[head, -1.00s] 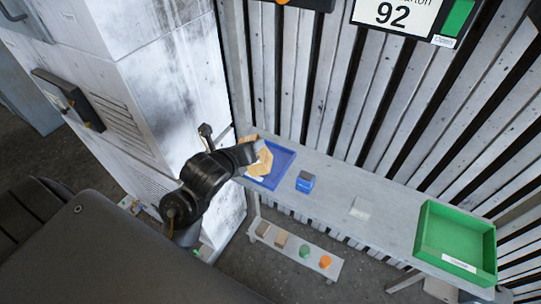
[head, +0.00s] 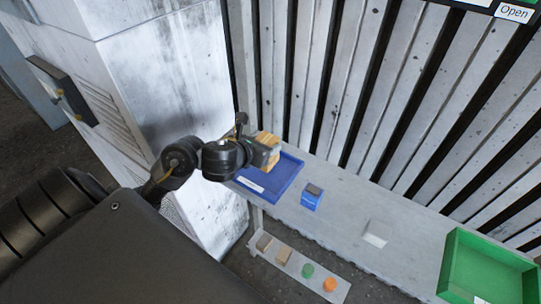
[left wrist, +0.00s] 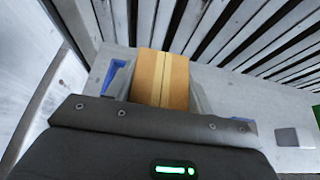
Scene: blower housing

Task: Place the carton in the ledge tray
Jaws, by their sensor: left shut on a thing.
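My left gripper (head: 266,153) is shut on a tan carton (head: 270,140). In the left wrist view the carton (left wrist: 160,80), with a pale stripe down its middle, sits between the two fingers. In the head view it is over the far left corner of the blue tray (head: 279,183), which stands on the grey ledge (head: 345,212). I cannot tell whether the carton touches the tray. A green tray (head: 462,262) stands at the ledge's right end. The tray the task means is not clear from the pictures. My right gripper is not in view.
A small blue box (head: 311,200) and a pale grey square (head: 377,233) are on the ledge between the trays. A low shelf (head: 293,265) below holds brown blocks, a green piece and an orange piece. A slatted wall rises behind, and a white cabinet (head: 175,90) stands left.

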